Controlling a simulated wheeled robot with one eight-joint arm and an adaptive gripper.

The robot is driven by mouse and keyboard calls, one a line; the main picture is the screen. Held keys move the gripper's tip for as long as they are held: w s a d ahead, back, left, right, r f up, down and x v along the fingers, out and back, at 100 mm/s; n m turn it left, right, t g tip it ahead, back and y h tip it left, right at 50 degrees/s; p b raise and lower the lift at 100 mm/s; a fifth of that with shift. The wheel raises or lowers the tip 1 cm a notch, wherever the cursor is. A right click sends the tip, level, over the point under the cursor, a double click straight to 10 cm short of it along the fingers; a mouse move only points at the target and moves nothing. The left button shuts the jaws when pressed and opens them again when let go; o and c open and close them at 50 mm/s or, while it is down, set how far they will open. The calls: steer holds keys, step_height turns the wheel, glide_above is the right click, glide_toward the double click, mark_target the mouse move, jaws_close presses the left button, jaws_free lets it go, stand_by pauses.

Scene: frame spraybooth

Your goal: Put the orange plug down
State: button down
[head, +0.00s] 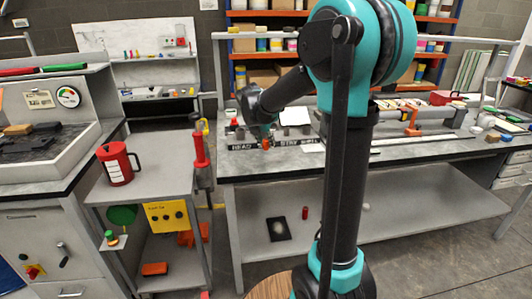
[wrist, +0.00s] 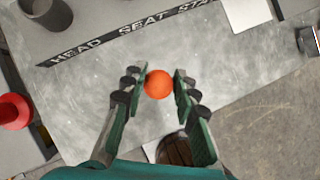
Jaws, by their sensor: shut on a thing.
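The orange plug (wrist: 158,84) shows as a round orange end between the two fingertips in the wrist view. My gripper (wrist: 161,78) is shut on it, one finger on each side. In the head view the plug (head: 266,143) is a small orange spot below my gripper (head: 265,134), over the near part of the grey workbench (head: 255,168). I cannot tell whether the plug's lower end touches the bench top. A dark strip with white lettering (wrist: 125,32) lies on the bench beyond the plug in the wrist view.
A white sheet (wrist: 247,14) and a dark cup (wrist: 45,12) are on the bench near the strip. A red cylinder (head: 200,150) stands off the bench's left end. A red jug (head: 117,165) stands on the cart.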

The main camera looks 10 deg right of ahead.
mark_target(265, 148)
steer(key=shift+f, duration=2.3)
steer(key=shift+f, duration=0.15)
steer(key=c, duration=1.2)
jaws_free()
steer(key=v, duration=1.2)
steer(key=s+d+f+m+y, duration=0.1)
steer(key=s+d+f+m, duration=0.1)
steer(key=s+f+m, duration=0.4)
steer(key=s+d+f+m+y, duration=0.1)
steer(key=s+d+f+m, duration=0.1)
steer(key=s+f+m, duration=0.4)
steer(key=s+d+f+m+y, duration=0.1)
steer(key=s+d+f+m, duration=0.2)
steer(key=s+f+m, duration=0.4)
steer(key=shift+s+f+m+g, duration=0.15)
steer(key=shift+s+m, duration=0.95)
steer(key=shift+m, duration=0.6)
steer(key=shift+s+r+m+g, duration=0.1)
steer(key=shift+s+m, duration=0.95)
steer(key=shift+m, duration=0.65)
steer(key=shift+s+f+m+g, duration=0.15)
steer(key=shift+s+m, duration=0.95)
steer(key=shift+m, duration=0.6)
steer(key=shift+d+r, duration=0.1)
